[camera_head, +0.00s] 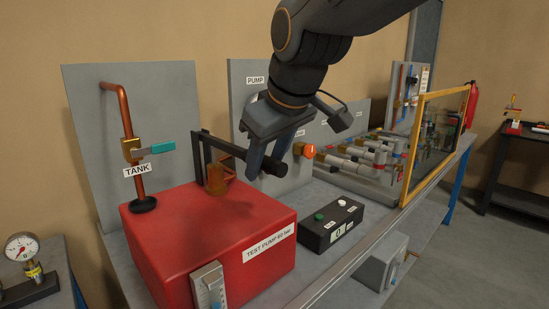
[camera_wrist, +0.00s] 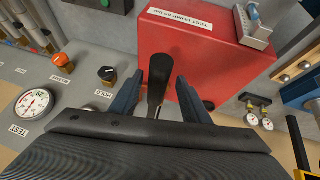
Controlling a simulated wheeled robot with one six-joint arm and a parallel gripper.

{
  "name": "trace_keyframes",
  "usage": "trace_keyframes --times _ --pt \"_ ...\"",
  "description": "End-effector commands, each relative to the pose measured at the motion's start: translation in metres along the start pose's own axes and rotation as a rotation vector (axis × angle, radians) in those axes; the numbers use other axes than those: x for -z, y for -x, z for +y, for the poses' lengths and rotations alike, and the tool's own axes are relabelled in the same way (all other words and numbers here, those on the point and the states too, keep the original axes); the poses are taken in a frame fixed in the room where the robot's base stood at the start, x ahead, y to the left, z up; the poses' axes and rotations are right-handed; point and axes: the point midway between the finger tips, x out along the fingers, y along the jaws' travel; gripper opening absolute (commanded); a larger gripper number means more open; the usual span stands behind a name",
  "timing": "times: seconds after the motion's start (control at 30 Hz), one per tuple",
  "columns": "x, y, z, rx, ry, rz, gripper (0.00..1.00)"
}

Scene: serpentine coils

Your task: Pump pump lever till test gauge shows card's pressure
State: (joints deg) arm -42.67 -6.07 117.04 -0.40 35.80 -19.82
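The red test pump box (camera_head: 215,235) stands on the bench, with a black pump lever (camera_head: 222,146) above it. My gripper (camera_head: 268,165) is at the lever's outer end, one finger on each side of the handle. In the wrist view the black handle (camera_wrist: 157,88) lies between my fingers, with narrow gaps visible on both sides, so the gripper looks open. The white test gauge (camera_wrist: 34,103), labelled TEST, is at the left of the wrist view; its needle is too small to read surely. I cannot make out a pressure card.
An orange knob (camera_head: 304,149) and a black HOLD knob (camera_wrist: 107,73) are on the panel beside the lever. A black button box (camera_head: 332,222) sits right of the pump. A yellow-framed clear guard (camera_head: 432,140) stands farther right. The TANK valve (camera_head: 148,149) is at left.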

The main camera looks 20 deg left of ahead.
Motion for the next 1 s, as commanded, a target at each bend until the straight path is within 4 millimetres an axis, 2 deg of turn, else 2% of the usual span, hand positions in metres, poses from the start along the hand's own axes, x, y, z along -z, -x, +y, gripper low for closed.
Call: trace_keyframes --times 0.33,0.7,0.83,1.0 --pt "0.001 0.007 0.001 -0.003 0.001 0.004 0.42" --pt "0.001 0.062 0.000 -0.002 0.001 0.006 0.42" --pt "0.001 0.075 0.000 -0.002 0.001 0.005 0.42" --pt "0.001 0.080 0.000 -0.001 0.001 0.002 0.42"
